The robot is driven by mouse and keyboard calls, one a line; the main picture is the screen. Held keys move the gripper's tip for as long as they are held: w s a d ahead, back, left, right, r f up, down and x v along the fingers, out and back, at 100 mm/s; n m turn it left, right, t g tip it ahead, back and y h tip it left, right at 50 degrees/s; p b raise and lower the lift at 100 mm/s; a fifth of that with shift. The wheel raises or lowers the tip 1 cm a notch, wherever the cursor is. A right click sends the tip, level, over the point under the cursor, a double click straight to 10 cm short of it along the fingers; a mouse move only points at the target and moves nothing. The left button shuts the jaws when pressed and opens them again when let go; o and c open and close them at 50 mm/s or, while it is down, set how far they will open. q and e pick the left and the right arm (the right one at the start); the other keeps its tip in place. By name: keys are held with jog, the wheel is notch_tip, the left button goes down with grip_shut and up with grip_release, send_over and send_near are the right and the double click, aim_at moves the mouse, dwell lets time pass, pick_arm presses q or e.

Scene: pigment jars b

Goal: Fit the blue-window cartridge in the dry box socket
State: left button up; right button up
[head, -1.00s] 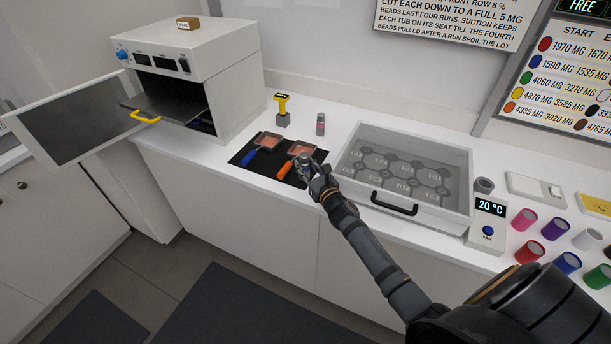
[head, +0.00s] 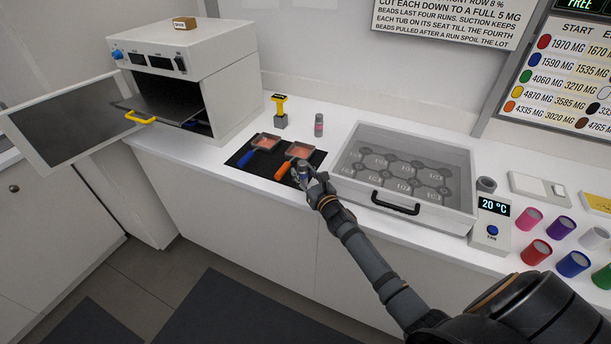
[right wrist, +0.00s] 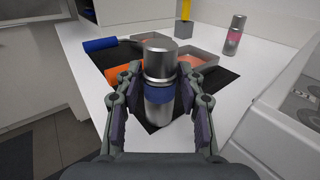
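The blue-window cartridge is a silver cylinder with a blue band. In the right wrist view the cartridge (right wrist: 158,67) stands between the two fingers of my right gripper (right wrist: 160,88), which look closed against its sides. In the head view my right gripper (head: 306,176) and the cartridge are at the front edge of the black mat; whether its base is off the counter I cannot tell. The likely dry box, a white box with a clear top (head: 455,212), is to the right; its round, labelled seats show through the top. My left gripper is not in view.
Two pans with a blue handle (head: 246,158) and an orange handle (head: 282,172) lie on the mat. A pink-banded cylinder (head: 319,125) stands behind. An open oven (head: 220,55) is at left. A 20 °C unit (head: 492,220) and colored jars (head: 535,252) are at right.

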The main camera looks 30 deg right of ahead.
aim_at(305, 177)
jog(key=shift+s, duration=0.2)
jog(key=s+b, duration=0.4)
jog(key=s+f+b, duration=0.1)
jog(key=s+b, duration=0.1)
jog(key=shift+b, duration=0.35)
jog(key=s, duration=0.1)
jog(key=s+b, duration=0.1)
jog(key=s, duration=0.1)
jog(key=s+b, duration=0.1)
jog(key=shift+s+r, duration=0.15)
jog(key=shift+r, duration=0.2)
jog(key=shift+s+r+b, duration=0.25)
jog(key=shift+s+b, duration=0.1)
jog(key=shift+s, duration=0.35)
